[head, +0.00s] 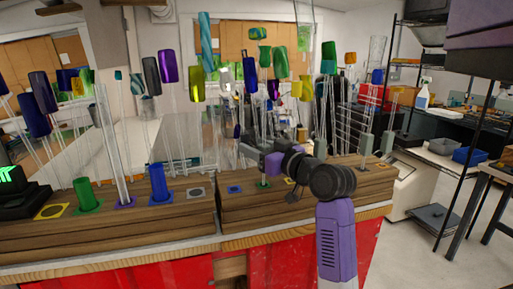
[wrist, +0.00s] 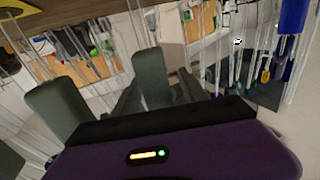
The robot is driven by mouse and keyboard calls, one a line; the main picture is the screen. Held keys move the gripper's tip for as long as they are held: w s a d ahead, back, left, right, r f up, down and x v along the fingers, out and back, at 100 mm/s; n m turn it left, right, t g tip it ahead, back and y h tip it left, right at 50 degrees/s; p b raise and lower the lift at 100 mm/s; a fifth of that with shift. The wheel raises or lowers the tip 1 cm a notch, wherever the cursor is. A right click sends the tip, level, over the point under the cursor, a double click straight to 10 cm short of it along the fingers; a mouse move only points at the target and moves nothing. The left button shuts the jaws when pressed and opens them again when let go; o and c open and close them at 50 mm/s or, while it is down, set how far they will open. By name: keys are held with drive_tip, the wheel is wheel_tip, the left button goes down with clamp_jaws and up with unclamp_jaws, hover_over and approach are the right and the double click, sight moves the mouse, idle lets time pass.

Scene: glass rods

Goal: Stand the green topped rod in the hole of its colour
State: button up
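A green top (head: 280,61) shows on a clear rod among the cluster at the back centre. A second green top (head: 329,55) stands to its right; I cannot tell which rod is the task's. A green collar (head: 87,196) stands on the left bench. A green-marked hole (head: 263,184) lies on the right bench, partly crowded by my arm. My gripper (head: 256,153) is low over that bench, close to the green-marked hole, its fingers hard to make out there. In the wrist view my gripper (wrist: 103,92) has its two grey fingers apart, with no rod clearly between them.
A blue collar (head: 158,184), a yellow hole plate (head: 50,211) and a grey hole plate (head: 197,193) line the left bench (head: 120,232). Clear rods with coloured tops crowd the space behind. A black shelf and an open floor strip lie to the right.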

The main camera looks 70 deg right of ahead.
drive_tip(key=b+v, duration=0.1)
drive_tip(key=v, duration=0.7)
